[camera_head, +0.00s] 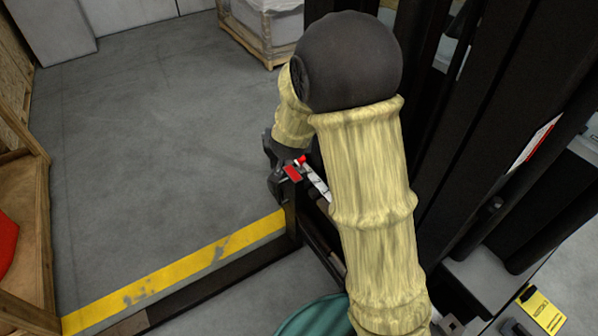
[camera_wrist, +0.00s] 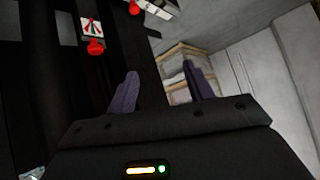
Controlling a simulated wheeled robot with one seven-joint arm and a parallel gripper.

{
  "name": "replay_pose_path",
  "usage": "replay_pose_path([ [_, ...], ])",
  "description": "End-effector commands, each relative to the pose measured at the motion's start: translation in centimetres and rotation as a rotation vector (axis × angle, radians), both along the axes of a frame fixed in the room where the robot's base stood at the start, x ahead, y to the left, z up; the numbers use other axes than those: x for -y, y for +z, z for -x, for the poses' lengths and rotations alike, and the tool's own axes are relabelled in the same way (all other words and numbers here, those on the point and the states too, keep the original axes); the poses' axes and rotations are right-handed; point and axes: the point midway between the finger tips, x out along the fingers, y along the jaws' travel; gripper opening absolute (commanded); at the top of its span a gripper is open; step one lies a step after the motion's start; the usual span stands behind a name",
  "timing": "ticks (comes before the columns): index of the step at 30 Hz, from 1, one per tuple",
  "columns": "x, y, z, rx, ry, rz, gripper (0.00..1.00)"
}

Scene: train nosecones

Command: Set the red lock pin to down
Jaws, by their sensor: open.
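A red knob (camera_wrist: 96,47), which looks like the lock pin, shows in the wrist view at upper left. It sits just below a small white plate with red markings (camera_wrist: 91,27), on a dark frame. I cannot tell clearly whether the pin is up or down. A second red knob (camera_wrist: 134,7) shows at the top edge by a pale bar. My gripper (camera_wrist: 160,68) is open and empty, its two dark fingers apart; the first knob is to the left of them, not between them. In the head view, my gripper (camera_head: 276,166) is beside red parts (camera_head: 293,172), partly hidden by my arm.
A yellow floor stripe (camera_head: 175,272) runs across the grey floor. A wooden crate (camera_head: 40,235) stands at left, and a pallet with a grey load (camera_head: 265,28) is at the back. Tall dark uprights (camera_head: 480,120) stand close on the right. The floor at left is clear.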

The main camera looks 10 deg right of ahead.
Motion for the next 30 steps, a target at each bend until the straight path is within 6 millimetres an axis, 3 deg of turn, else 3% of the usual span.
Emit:
replay_pose_path([
  [1, -0.5, -2.6, -1.1, 0.031, -0.02, 0.009, 0.52],
  [9, -1.8, -8.9, -5.7, 0.206, -0.159, 0.084, 0.52],
  [15, -3.0, -13.9, -7.5, 0.321, -0.267, 0.163, 0.52],
  [22, -3.9, -19.8, -8.0, 0.443, -0.4, 0.277, 0.52],
  [30, -5.4, -26.1, -6.5, 0.557, -0.548, 0.423, 0.52],
])
